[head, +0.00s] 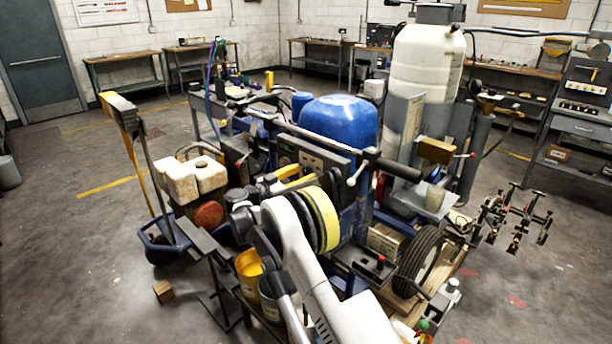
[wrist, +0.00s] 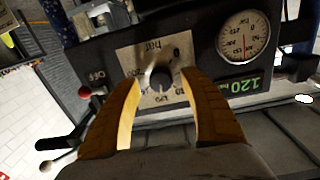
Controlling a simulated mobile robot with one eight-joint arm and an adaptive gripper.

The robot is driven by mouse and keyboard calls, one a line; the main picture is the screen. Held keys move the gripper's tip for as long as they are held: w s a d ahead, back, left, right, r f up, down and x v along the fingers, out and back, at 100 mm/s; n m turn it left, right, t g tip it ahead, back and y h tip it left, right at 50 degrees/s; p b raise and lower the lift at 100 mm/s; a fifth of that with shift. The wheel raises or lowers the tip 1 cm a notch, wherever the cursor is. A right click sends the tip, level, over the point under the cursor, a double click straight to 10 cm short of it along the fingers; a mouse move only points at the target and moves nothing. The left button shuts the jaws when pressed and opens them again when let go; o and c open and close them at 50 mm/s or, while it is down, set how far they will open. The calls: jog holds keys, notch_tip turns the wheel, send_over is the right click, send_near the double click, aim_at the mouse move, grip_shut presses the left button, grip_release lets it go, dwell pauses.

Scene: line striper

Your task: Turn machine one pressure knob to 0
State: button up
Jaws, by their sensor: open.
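The pressure knob (wrist: 161,77) is a small dark round knob on a beige dial plate (wrist: 140,57) in the wrist view. The plate has printed numbers around the knob. My gripper (wrist: 160,84) is open, with one yellow-brown finger on each side of the knob. A gap shows between the knob and each finger. A round white gauge (wrist: 243,38) with a red needle sits right of the plate. In the head view, the dark control panel (head: 312,158) sits in front of the blue tank, and my gripper is not clearly made out.
A red-tipped lever (wrist: 85,92) beside an OFF label is left of the plate. In the head view, a blue tank (head: 340,118) and a large white tank (head: 427,62) stand behind the panel. A wheel (head: 418,262) is at lower right. Open floor lies left.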

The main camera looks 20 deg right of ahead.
jog(key=shift+x, duration=0.95)
grip_shut()
